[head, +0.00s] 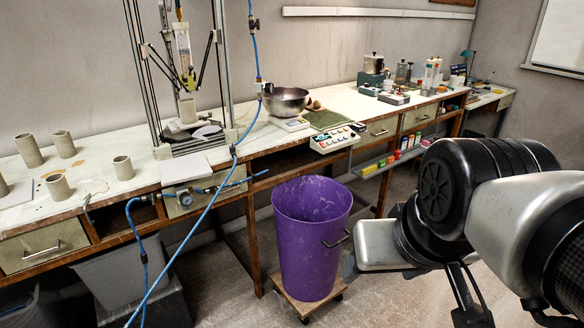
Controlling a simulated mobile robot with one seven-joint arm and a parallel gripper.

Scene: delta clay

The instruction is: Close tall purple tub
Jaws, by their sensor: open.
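The tall purple tub (308,255) stands upright on a low wooden wheeled base (305,304) on the floor, in front of the bench. Its round top is open and I see down its inner wall. A dark handle (336,241) sticks out from its right side. No lid is seen on it; the tub's far outer side is hidden. My gripper (410,290) is to the right of the tub, nearer to me, with its jaws open. It is partly hidden by my own wrist and cut by the lower edge. No object shows between the fingers.
A long bench (110,187) runs behind the tub, carrying clay cylinders, a metal bowl (286,101) and a tall frame. A blue hose (190,240) hangs at the left. A grey bin (117,272) stands under the bench.

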